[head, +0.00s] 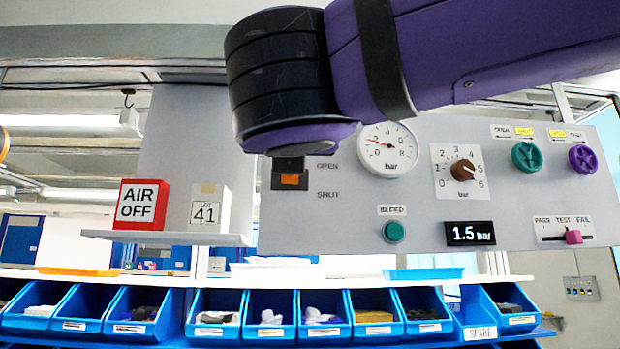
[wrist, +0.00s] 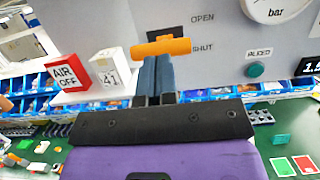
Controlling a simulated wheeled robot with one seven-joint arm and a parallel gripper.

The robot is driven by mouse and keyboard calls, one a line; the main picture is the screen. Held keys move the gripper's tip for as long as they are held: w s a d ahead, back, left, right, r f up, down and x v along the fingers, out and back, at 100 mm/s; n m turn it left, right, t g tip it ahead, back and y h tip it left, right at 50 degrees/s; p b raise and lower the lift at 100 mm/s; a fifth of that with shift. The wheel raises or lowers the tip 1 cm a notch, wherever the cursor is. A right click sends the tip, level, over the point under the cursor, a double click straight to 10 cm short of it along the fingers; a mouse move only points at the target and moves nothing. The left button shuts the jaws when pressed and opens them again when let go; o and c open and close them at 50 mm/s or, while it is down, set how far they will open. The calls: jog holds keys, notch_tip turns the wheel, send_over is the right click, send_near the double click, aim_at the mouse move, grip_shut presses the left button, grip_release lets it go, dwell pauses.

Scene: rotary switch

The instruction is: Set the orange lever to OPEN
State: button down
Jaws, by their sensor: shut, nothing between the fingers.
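The orange lever (head: 290,180) sits on a dark plate at the left end of the grey panel, beside the printed words OPEN above and SHUT below. In the wrist view its orange bar handle (wrist: 161,47) lies crosswise, about level with SHUT, with part of the dark plate bare above it. My gripper (wrist: 157,60) is shut and empty. Its blue-grey fingertips are just below the handle, overlapping its lower edge in the picture; I cannot tell whether they touch. The head view does not show the fingers; my purple arm crosses its top.
Blue bins stand below.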

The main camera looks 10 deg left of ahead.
jog(key=shift+w+a+r, duration=0.1)
jog(key=shift+w+r, duration=0.1)
jog(key=shift+r, duration=0.55)
jog(key=shift+w+r, duration=0.15)
jog(key=shift+r, duration=0.65)
jog(key=shift+w+a+r, duration=0.1)
jog(key=shift+w+r, duration=0.1)
jog(key=shift+r, duration=0.55)
